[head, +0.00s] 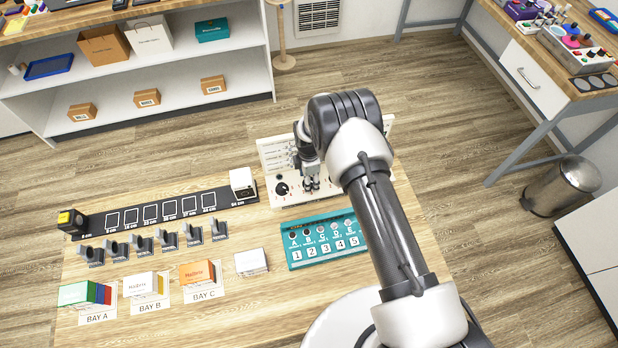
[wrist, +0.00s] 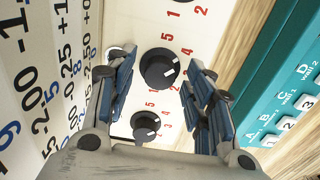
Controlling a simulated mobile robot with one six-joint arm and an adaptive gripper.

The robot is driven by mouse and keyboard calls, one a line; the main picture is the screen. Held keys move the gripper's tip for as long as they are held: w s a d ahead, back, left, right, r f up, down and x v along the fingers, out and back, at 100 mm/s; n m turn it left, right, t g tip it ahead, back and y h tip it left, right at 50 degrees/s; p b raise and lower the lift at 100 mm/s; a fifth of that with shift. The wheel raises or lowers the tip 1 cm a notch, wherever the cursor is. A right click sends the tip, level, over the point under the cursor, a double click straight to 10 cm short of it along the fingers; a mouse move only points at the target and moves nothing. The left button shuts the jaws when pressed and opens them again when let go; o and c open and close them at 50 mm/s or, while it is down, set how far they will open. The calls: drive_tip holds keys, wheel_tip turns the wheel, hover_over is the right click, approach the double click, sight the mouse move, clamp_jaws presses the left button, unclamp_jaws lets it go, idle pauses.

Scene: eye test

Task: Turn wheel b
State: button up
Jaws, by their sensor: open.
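Black round knobs with white pointer marks sit on a white panel in the wrist view: a larger knob (wrist: 158,68) in the middle and a smaller knob (wrist: 147,122) below it. Red numbers surround them. I read no letter that tells which is wheel b. My gripper (wrist: 160,75) is open, its fingers left and right of the larger knob in the picture; I cannot tell whether they touch it. In the head view my gripper (head: 311,185) is at the white panel (head: 272,150), right of a black knob (head: 282,188), and my arm hides the panel's right part.
A teal box (head: 325,254) with lettered and numbered buttons stands just in front of the panel. A black strip (head: 110,222) with white squares, a white cube (head: 243,183) and several coloured card stacks lie to the left. Bare wooden tabletop (head: 230,310) is at the front.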

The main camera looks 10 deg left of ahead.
drive_tip(key=shift+c, duration=0.4)
drive_tip(key=c, duration=1)
drive_tip(key=shift+m+b, duration=0.4)
drive_tip(key=shift+b, duration=0.05)
drive_tip(key=m+b, duration=0.2)
drive_tip(key=b, duration=0.1)
drive_tip(key=shift+f+m, duration=0.15)
drive_tip(key=shift+m, duration=0.25)
drive_tip(key=m+b, duration=0.3)
drive_tip(key=m, duration=0.2)
drive_tip(key=shift+m+b, duration=0.3)
drive_tip(key=shift+b, duration=0.1)
drive_tip(key=m+b, duration=0.2)
drive_tip(key=m, duration=0.2)
drive_tip(key=shift+m+b, duration=0.8)
drive_tip(key=shift+m, duration=1.6)
